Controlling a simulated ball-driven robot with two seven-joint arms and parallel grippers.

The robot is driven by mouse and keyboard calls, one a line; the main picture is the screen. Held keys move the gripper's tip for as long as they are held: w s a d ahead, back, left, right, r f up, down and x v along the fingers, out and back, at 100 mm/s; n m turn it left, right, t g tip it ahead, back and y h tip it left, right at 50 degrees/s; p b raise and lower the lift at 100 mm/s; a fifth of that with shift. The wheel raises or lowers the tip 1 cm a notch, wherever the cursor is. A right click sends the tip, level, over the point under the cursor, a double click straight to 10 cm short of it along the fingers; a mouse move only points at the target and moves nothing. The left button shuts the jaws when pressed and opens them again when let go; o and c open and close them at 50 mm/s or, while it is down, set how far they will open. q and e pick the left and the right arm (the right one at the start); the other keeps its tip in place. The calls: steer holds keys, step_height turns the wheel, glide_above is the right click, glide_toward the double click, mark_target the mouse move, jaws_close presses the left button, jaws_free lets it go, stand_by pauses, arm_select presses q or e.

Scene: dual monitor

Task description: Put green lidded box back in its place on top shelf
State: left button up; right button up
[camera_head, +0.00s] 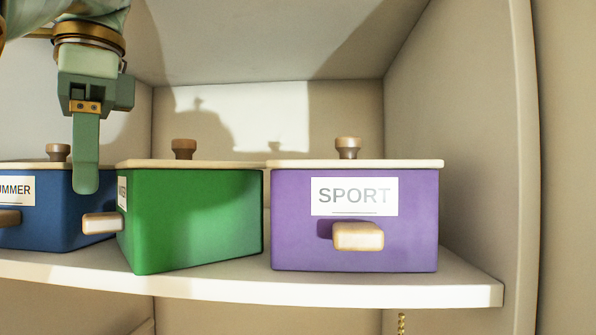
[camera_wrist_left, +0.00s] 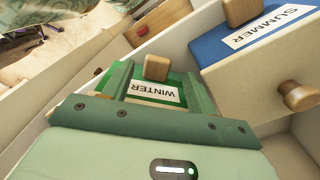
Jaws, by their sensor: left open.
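The green lidded box (camera_head: 195,220) stands upright on the shelf (camera_head: 250,288) between a blue and a purple box. It is turned, so its label and wooden handle (camera_head: 102,223) face left. In the left wrist view the green box (camera_wrist_left: 178,82) shows its WINTER label between my fingers. My left gripper (camera_head: 86,180) is open, pointing down just left of the green box, in front of the blue box and near the handle. The fingers line up in the head view, so one is hidden. I see no grip on the box. My right gripper is not in view.
The blue SUMMER box (camera_head: 60,215) stands left, partly behind my gripper. The purple SPORT box (camera_head: 400,220) stands close on the right, facing forward. The shelf's side wall (camera_head: 460,130) is at the right, with a small free strip before it.

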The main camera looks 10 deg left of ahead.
arm_select(q)
step_height(320, 180, up, 4)
steer(key=shift+s+f+p, duration=0.1)
steer(key=shift+f+p, duration=0.1)
steer(key=shift+p, duration=0.75)
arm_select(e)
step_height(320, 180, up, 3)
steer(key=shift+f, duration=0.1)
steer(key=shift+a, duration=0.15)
arm_select(q)
steer(key=shift+f, duration=0.1)
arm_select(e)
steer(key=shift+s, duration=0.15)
